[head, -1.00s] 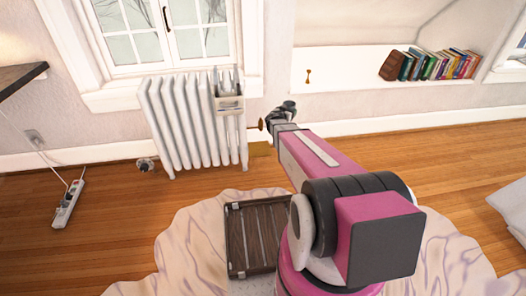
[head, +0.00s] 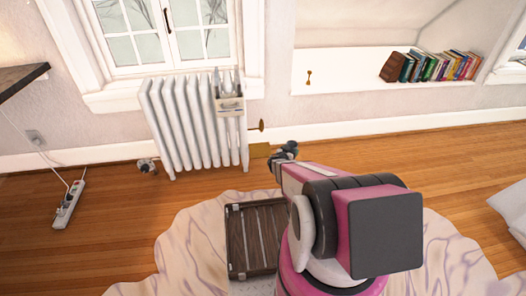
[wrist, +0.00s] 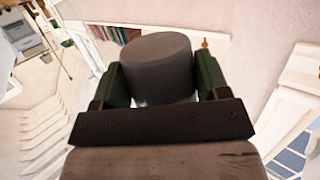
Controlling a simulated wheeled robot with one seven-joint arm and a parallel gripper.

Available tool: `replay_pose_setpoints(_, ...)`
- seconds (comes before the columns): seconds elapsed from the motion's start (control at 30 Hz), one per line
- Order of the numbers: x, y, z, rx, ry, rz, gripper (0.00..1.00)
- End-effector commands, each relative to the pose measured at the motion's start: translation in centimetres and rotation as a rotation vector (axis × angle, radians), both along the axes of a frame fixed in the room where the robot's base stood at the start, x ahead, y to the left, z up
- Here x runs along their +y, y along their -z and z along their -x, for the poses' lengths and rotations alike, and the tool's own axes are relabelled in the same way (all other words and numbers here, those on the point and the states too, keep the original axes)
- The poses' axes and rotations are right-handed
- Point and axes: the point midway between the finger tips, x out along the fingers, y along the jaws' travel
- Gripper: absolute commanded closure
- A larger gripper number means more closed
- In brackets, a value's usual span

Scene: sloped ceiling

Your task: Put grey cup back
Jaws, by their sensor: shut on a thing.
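The grey cup (wrist: 155,62) fills the middle of the wrist view, its plain grey round face towards the camera. My gripper (wrist: 158,82) is shut on it, with one dark green finger on each side. In the head view my gripper (head: 285,154) is small and dark, above the wooden floor to the right of the radiator. The cup cannot be made out clearly there.
A white radiator (head: 190,125) stands under the window, with a small holder (head: 229,105) at its right end. A wooden slatted crate (head: 238,240) is on the pale rug. Books (head: 435,66) stand on a white ledge. A power strip (head: 69,205) is at left.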

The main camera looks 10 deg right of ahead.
Motion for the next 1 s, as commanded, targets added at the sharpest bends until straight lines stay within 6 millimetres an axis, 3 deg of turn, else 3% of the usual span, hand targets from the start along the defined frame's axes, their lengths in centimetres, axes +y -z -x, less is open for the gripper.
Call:
replay_pose_setpoints(0.7,12.9,0.1,-10.8,-0.001,-0.003,0.0,0.57)
replay_pose_setpoints(0.8,14.2,0.0,-11.9,0.0,-0.001,0.001,0.57)
replay_pose_setpoints(1.0,13.8,2.0,-11.4,0.001,0.001,0.001,0.57)
